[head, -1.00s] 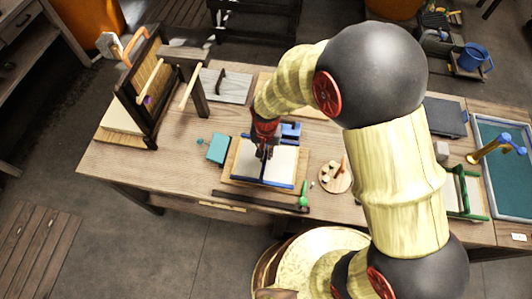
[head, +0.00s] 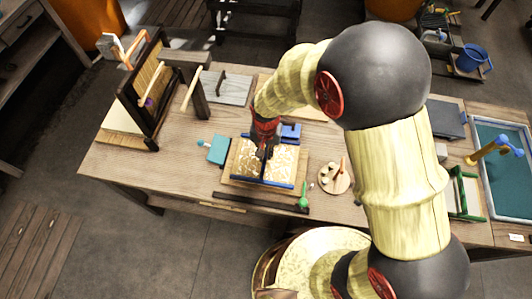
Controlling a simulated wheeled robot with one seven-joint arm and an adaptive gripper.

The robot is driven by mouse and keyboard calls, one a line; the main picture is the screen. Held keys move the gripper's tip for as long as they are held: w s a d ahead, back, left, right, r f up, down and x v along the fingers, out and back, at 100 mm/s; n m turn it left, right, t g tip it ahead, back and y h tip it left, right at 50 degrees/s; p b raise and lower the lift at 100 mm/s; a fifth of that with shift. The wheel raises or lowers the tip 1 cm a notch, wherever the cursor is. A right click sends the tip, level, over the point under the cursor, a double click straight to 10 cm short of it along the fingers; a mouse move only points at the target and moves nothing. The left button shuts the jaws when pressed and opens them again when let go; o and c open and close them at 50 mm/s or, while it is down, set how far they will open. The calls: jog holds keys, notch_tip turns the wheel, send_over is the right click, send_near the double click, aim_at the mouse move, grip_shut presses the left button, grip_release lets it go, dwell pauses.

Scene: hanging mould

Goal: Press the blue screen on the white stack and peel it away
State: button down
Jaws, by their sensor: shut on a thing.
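The blue screen (head: 277,184) lies flat on a wooden board on the bench, with a blue front edge and a blue bar running up its middle. The surface inside it is tan with ragged white patches; I cannot tell whether these belong to the screen or to the white stack under it. My gripper (head: 263,152), dark with red parts, comes down from above and is shut on the screen's middle bar. The arm and gripper hide part of the screen's far side, and the fingertips are too small to see clearly.
A teal block (head: 218,150) stands just left of the board. A dark bar (head: 250,199) and a green-handled tool (head: 304,196) lie in front. A round wooden disc (head: 334,179) with small pieces is to the right. A dark upright frame (head: 153,90) stands at the back left.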

jog(key=shift+r+p, duration=0.3)
jog(key=shift+r, duration=0.2)
jog(key=shift+r+p, duration=2.5)
jog(key=shift+r, duration=0.95)
